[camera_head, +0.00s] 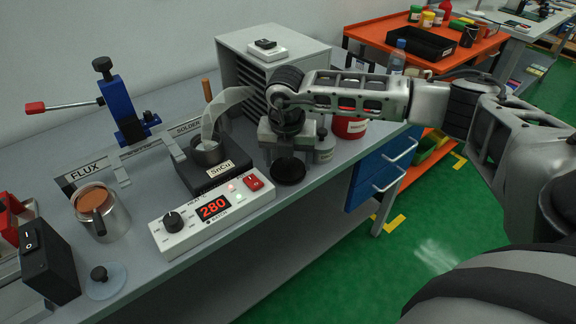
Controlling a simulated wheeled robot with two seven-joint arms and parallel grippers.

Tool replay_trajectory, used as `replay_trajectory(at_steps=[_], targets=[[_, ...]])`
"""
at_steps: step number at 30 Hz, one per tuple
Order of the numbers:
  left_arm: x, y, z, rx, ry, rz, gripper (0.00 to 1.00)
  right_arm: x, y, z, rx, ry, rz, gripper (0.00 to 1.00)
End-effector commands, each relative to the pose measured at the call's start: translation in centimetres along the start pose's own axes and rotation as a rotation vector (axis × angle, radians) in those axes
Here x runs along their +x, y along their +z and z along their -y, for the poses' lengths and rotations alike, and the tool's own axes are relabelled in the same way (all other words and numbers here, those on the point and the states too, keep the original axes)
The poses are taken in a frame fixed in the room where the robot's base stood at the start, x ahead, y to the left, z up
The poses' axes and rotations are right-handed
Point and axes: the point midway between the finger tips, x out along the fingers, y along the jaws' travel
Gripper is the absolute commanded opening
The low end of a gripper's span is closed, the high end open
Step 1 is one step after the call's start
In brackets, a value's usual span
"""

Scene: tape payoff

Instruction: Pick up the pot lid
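My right gripper (290,144) points down over the bench, to the right of the solder pot. A dark round disc (289,172), which looks like the pot lid, is just below its fingers. The gripper hides the top of this disc, so I cannot tell whether the fingers touch or grip it. The small metal solder pot (207,153) sits in a dark block marked SnCu (217,177). A pale, bent strip stands over the pot. A second, bluish clear disc with a black knob (106,281) lies at the front left. My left gripper is not in view.
The heat controller (213,215) reading 280 stands in front of the pot. A metal cup of orange-brown stuff (101,214) is at the left, near a black switch box (48,262). A red container (349,124) and a grey drawer cabinet (247,76) stand by the gripper.

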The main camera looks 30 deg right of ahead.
Motion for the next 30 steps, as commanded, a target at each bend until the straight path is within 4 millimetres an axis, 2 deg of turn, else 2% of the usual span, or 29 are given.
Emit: replay_trajectory(at_steps=[11,17,20,23,29,30], targets=[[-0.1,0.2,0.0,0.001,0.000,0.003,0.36,-0.2,0.0,0.0,0.000,0.002,0.001,0.45],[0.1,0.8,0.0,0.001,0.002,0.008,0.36,-1.4,0.3,-0.1,0.000,0.004,0.002,0.45],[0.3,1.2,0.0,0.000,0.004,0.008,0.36,-2.9,0.5,-0.1,0.000,0.005,0.004,0.45],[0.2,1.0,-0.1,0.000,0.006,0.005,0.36,-4.8,-0.3,0.8,-0.002,0.004,0.003,0.45],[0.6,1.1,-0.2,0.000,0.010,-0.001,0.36,-9.7,-2.7,3.1,-0.003,0.004,0.006,0.45],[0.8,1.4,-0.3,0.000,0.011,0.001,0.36,-10.1,-3.6,3.8,-0.003,0.002,0.004,0.45]])
